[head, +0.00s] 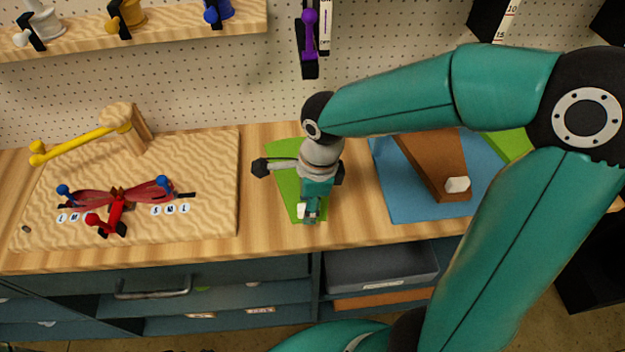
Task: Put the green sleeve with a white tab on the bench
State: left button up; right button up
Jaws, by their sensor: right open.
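The green sleeve (285,180) lies flat on the wooden bench (255,190), wide at the back and narrower at the front. Its white tab (301,210) shows near the front end, right at my right gripper's fingers. My right gripper (310,213) points down over the sleeve and is open. The gripper and wrist hide the sleeve's right part, and I cannot tell whether the fingers touch the tab. My left gripper is not in view.
A shelf (170,22) and pegboard stand behind. Drawers (210,280) are below.

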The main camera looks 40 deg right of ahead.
notch_tip(320, 180, up, 11)
jog(key=d, duration=0.1)
jog(key=shift+s+f, duration=0.15)
jog(key=shift+s, duration=0.25)
